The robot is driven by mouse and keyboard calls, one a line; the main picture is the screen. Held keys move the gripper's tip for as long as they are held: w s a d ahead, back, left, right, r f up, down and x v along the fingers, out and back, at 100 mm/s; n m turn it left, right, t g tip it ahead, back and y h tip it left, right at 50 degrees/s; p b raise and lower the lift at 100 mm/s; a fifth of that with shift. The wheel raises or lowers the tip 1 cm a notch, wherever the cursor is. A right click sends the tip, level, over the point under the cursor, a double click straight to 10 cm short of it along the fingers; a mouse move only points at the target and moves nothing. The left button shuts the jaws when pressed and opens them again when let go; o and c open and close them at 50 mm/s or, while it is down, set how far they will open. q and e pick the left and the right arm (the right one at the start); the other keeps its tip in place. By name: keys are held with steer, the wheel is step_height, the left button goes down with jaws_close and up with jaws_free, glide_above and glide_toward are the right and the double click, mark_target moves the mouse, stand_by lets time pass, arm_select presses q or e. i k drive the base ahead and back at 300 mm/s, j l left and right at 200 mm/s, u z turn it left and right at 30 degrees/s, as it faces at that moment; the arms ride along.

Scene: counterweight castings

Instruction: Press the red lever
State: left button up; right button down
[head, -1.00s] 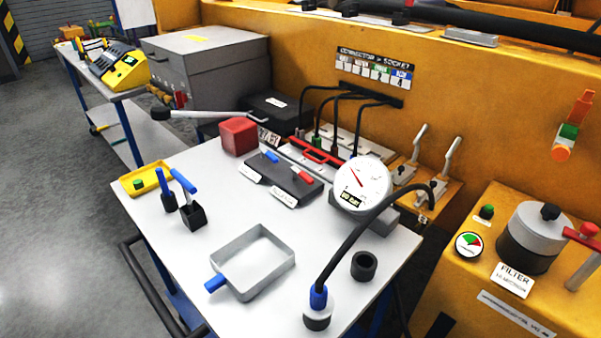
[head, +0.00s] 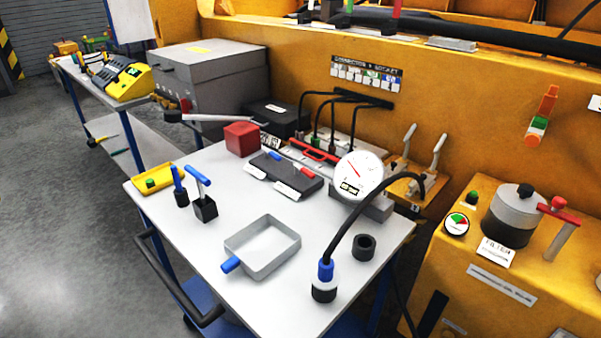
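A small red lever (head: 304,173) sits on the right part of a low dark box (head: 285,180) on the white table. A blue lever (head: 274,157) sits on the same box, to its left. White labels lie at the box's front edge; their text is too small to read. A second red handle (head: 558,209) stands on a grey post beside the filter (head: 512,215) on the yellow machine at the right. Neither of my grippers is in view.
A round gauge (head: 358,176) stands right of the box, a red cube (head: 241,138) behind it to the left. A grey tray (head: 297,236), a blue-handled block (head: 204,207) and a black cable (head: 345,225) are nearer.

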mark_target(297, 167)
steer(key=j+u, duration=0.15)
steer(key=j, duration=0.3)
steer(key=i+j+u, duration=0.2)
steer(key=j, duration=0.25)
steer(key=i+j+u, duration=0.15)
steer(key=j, duration=0.25)
steer(key=k, duration=0.05)
